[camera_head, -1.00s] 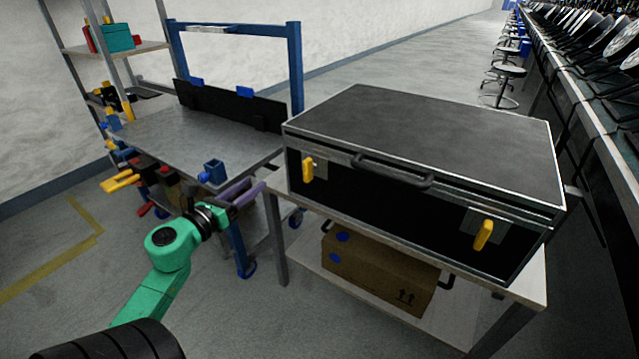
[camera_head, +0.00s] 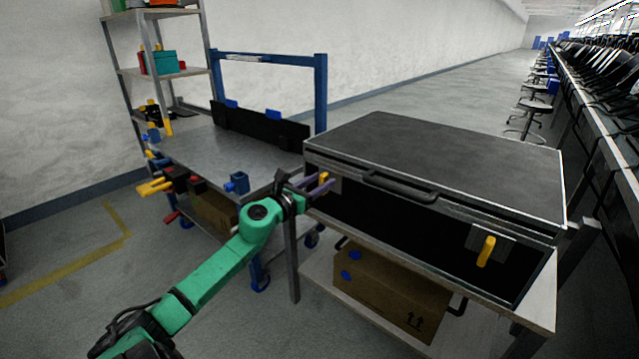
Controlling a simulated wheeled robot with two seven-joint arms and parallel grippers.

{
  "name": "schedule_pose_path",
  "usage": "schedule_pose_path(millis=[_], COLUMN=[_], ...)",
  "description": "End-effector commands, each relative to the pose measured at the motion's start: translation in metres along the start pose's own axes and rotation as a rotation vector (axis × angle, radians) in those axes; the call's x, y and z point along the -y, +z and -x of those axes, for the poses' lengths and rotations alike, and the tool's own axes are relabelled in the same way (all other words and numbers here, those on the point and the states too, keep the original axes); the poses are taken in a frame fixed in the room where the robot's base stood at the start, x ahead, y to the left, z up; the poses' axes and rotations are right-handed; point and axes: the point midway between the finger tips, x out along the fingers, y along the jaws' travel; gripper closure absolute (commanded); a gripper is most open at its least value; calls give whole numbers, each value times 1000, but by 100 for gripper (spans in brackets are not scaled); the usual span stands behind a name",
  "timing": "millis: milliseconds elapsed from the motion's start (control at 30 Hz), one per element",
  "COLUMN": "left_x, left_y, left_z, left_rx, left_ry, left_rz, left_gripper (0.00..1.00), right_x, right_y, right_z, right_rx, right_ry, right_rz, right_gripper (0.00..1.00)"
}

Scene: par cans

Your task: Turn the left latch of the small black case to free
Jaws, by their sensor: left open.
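The small black case (camera_head: 430,165) lies closed on a light-topped table, with metal edging and a black handle (camera_head: 400,187) on its front. Its left latch (camera_head: 323,179) is yellow and partly hidden by my left gripper. Its right latch (camera_head: 486,251) is yellow and stands upright, slightly tilted, on a metal plate. My left gripper (camera_head: 318,185) is open, its purple-grey fingers at the left latch. I cannot tell whether they touch it. My right gripper is not in view.
A cardboard box (camera_head: 390,290) sits on the table's lower shelf. A grey workbench (camera_head: 215,150) with a blue frame and a blue holder (camera_head: 237,183) stands to the left. A shelf rack (camera_head: 160,72) is behind it. Stools and a long console line the right. Floor at lower left is clear.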

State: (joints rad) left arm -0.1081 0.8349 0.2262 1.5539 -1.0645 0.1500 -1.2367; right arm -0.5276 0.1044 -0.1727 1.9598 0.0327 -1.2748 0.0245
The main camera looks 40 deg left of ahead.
Motion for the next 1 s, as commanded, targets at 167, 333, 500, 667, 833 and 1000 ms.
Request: schedule_pose_path(millis=[167,333,500,667,833,1000], left_x=[0,0,0,0,-2,-3], left_y=[0,0,0,0,1,1], left_z=[0,0,0,0,1,1], left_rx=[0,0,0,0,0,0], left_ry=[0,0,0,0,0,-1], left_rz=[1,1,6,37,112,235], left_gripper=[69,100,100,100,100,100], right_x=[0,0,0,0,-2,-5], right_y=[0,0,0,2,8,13], right_z=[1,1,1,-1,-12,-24], right_rx=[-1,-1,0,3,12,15], right_ry=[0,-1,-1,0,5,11], right_rz=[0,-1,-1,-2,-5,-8], right_gripper=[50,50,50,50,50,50])
